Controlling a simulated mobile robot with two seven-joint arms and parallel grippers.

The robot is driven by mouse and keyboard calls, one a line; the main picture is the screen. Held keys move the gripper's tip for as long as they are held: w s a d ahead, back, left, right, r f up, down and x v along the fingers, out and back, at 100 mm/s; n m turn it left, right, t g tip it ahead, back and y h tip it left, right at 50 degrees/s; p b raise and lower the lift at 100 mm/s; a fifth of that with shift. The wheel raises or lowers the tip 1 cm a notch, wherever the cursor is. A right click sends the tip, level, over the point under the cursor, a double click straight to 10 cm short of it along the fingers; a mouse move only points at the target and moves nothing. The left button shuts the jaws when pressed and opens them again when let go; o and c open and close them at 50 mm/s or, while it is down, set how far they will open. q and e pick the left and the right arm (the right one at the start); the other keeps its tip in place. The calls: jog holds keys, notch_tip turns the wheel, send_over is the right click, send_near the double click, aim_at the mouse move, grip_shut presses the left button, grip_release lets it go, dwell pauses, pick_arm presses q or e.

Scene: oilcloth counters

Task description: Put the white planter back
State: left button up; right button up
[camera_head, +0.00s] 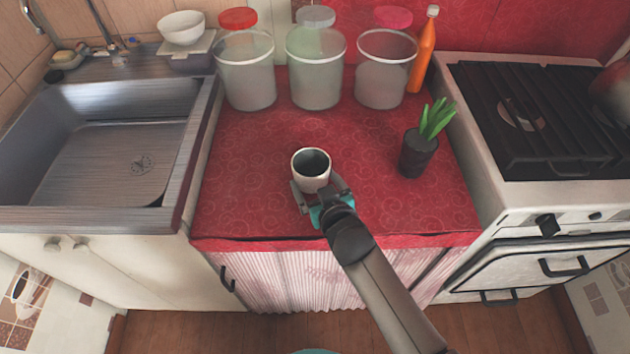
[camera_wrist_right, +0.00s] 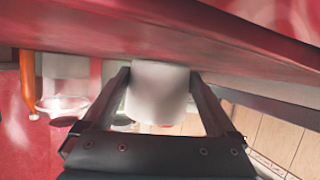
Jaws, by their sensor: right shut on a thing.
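The white planter (camera_head: 297,165) is a small round pot with a dark inside, standing upright over the red oilcloth counter (camera_head: 255,195). My right gripper (camera_head: 318,188) comes from the front and is shut on it. In the right wrist view the planter (camera_wrist_right: 160,92) sits between the two fingers of my right gripper (camera_wrist_right: 160,85). I cannot tell whether the planter's base touches the cloth. A dark pot with a green plant (camera_head: 418,153) stands to its right, apart from it. My left gripper is not in view.
Several containers line the back: clear jars (camera_head: 246,80) with lids and an orange bottle (camera_head: 423,50). The sink (camera_head: 100,150) is on the left, the stove (camera_head: 530,110) on the right. The cloth is clear left of the planter and between it and the jars.

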jog(key=o, duration=1.1)
jog(key=shift+f, duration=0.1)
jog(key=shift+s+d+r, duration=0.1)
jog(key=shift+s+r, duration=0.15)
jog(key=p+v, duration=0.3)
jog(key=v, duration=0.8)
jog(key=shift+s+r+p, duration=0.15)
jog(key=shift+s+p, duration=0.05)
jog(key=shift+p, duration=0.1)
